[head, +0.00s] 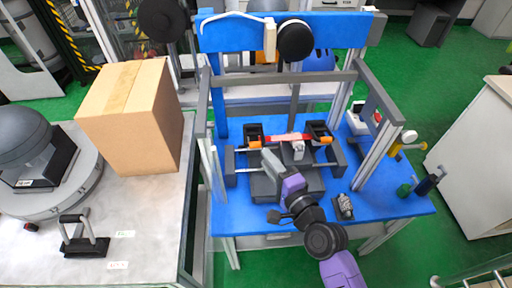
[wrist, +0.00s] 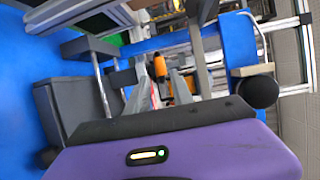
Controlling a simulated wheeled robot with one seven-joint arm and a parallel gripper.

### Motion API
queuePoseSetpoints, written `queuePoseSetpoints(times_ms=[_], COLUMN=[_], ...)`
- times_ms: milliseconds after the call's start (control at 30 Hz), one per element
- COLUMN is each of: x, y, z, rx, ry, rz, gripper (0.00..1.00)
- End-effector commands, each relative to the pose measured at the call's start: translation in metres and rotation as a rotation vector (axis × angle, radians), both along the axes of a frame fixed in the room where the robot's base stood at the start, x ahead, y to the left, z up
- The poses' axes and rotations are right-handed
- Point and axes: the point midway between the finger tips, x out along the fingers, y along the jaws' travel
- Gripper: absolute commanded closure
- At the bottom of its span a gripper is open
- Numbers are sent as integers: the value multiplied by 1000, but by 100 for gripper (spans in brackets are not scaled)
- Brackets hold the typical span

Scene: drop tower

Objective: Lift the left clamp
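The left clamp (head: 253,134) is a dark block with an orange lever, at the left end of a red specimen bar (head: 288,137) on the blue drop-tower table. A matching right clamp (head: 320,133) stands at the bar's other end. My gripper (head: 268,154) reaches in from the front, its tip just in front and right of the left clamp's orange lever. In the wrist view my grey fingers (wrist: 160,82) look apart, with an orange part (wrist: 160,66) beyond and between them. Whether a finger touches the lever cannot be told.
Dark grey supports and rails surround the clamps, with upright posts of the tower frame (head: 218,170) on both sides. A small metal part (head: 344,206) lies at the table's front right. A cardboard box (head: 130,115) stands on the grey table at left.

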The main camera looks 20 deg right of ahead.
Motion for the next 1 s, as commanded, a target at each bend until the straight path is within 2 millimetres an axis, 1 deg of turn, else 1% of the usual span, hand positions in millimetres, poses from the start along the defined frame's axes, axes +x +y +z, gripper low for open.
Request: queuePoseSetpoints(times_ms=[167,400,500,667,900,933,1000], x=[20,56,67,75,75,75,75], y=[1,4,5,6,6,6,6], z=[1,-3,-5,-6,-6,-6,-6], rx=[0,-2,-2,-2,-2,-2,-2], ry=[-2,-2,-1,0,-1,-1,-1], rz=[0,-1,0,0,-1,-1,-1], gripper=[72,72,72,72,72,74,88])
